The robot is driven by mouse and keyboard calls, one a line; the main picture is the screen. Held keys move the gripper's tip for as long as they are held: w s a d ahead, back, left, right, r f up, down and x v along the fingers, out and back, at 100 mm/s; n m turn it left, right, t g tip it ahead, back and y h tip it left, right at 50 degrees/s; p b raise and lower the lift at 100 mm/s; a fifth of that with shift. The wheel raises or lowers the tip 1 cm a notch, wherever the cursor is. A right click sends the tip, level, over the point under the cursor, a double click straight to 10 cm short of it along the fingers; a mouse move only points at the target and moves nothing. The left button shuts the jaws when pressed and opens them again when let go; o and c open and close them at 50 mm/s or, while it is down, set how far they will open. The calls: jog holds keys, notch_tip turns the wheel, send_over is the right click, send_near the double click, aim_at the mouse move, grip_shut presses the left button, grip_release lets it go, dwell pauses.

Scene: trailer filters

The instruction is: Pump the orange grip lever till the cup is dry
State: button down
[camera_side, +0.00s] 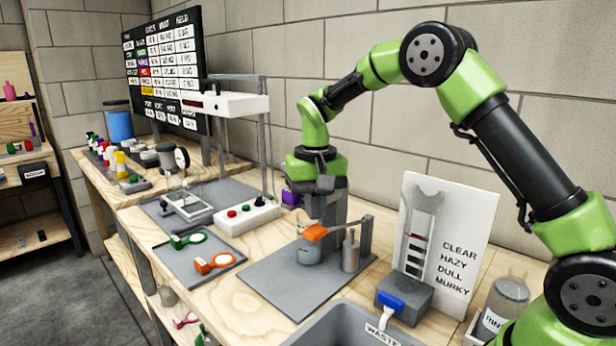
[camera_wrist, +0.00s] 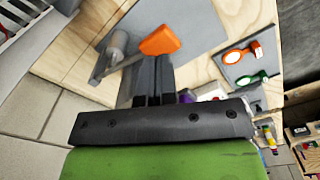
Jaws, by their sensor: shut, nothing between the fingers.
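The orange grip (camera_side: 317,232) is at the end of a grey lever bar that runs right to an upright post (camera_side: 366,236). A clear cup (camera_side: 308,253) stands on the grey plate under the grip; whether it holds liquid is hard to tell. A grey cylinder (camera_side: 350,254) stands beside the post under the bar. My gripper (camera_side: 325,217) points down, shut and empty, right at the grip's upper edge or just behind it. In the wrist view the shut fingers (camera_wrist: 153,70) end close to the orange grip (camera_wrist: 160,40); contact is unclear. The cup is not visible there.
Right of the plate are a blue-topped grey block (camera_side: 405,305), a clarity card (camera_side: 455,235) and a rinse jar (camera_side: 507,300). A grey waste bin (camera_side: 350,325) is at the front. Green and orange ring tools (camera_side: 213,262) lie on a left mat. A white control box (camera_side: 247,217) stands behind.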

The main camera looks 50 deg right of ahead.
dwell(0.5)
jog(key=shift+r, duration=2.5)
jog(key=s+a+r+n+t+y, duration=0.1)
jog(key=s+a+r+t, duration=0.3)
jog(key=s+r, duration=0.65)
jog(key=s+a+f+n+t+y, duration=0.1)
jog(key=s+a+f+t, duration=0.1)
jog(key=s, duration=1)
jog(key=shift+f+t, duration=0.55)
jog(key=shift+t, duration=0.05)
jog(key=shift+s, duration=0.1)
